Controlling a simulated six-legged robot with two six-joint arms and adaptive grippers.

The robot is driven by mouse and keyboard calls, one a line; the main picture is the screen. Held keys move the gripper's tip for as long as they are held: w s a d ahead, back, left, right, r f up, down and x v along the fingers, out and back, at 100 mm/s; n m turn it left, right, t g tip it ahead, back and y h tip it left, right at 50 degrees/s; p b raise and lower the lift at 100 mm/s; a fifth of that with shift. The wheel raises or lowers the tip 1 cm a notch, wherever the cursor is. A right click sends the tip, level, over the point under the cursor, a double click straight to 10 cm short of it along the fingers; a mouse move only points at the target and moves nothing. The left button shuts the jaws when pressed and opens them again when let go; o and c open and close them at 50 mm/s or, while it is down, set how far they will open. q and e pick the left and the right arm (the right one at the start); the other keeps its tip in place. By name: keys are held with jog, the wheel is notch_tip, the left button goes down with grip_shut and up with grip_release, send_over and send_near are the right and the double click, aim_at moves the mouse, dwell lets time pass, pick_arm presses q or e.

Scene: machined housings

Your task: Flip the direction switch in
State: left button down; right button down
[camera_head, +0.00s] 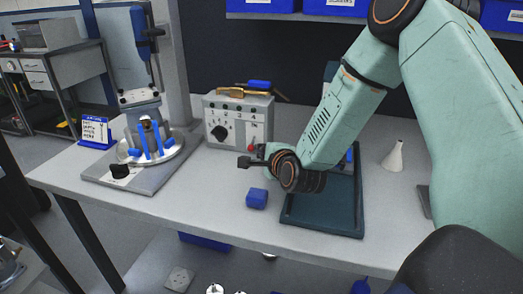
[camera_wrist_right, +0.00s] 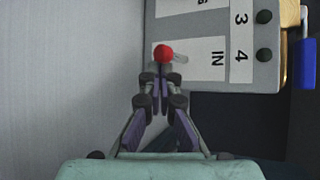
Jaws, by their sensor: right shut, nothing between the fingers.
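The direction switch is a small lever with a red ball tip (camera_wrist_right: 163,53) and a short grey stem, on the grey control box (camera_wrist_right: 200,75) beside the printed label IN. In the head view the control box (camera_head: 240,107) stands at the back of the bench, and the red tip is small at its lower right. My right gripper (camera_head: 243,162) is shut and empty in front of the box's lower right. In the wrist view its fingertips (camera_wrist_right: 160,72) are right at the red ball; I cannot tell whether they touch it. My left gripper is not in view.
A machine with a round fixture (camera_head: 152,150) stands left of the box. A blue block (camera_head: 257,198) and a dark tray (camera_head: 322,215) lie below my right arm. A white cone (camera_head: 394,156) stands at right.

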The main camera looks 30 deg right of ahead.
jog(key=shift+r, duration=0.25)
jog(key=shift+g+p, duration=0.3)
jog(key=shift+p, duration=0.25)
jog(key=shift+a+r+m+g+y+p, duration=0.1)
jog(key=shift+r+m+g+y+p, duration=0.25)
jog(key=shift+m+g+y+p, duration=0.3)
jog(key=shift+r+p, duration=0.2)
jog(key=shift+p, duration=0.2)
jog(key=shift+s+r+m+g+y+p, duration=0.1)
jog(key=shift+r+m+g+y+p, duration=0.25)
jog(key=shift+g+y, duration=0.4)
jog(key=shift+g, duration=0.3)
jog(key=shift+r, duration=0.25)
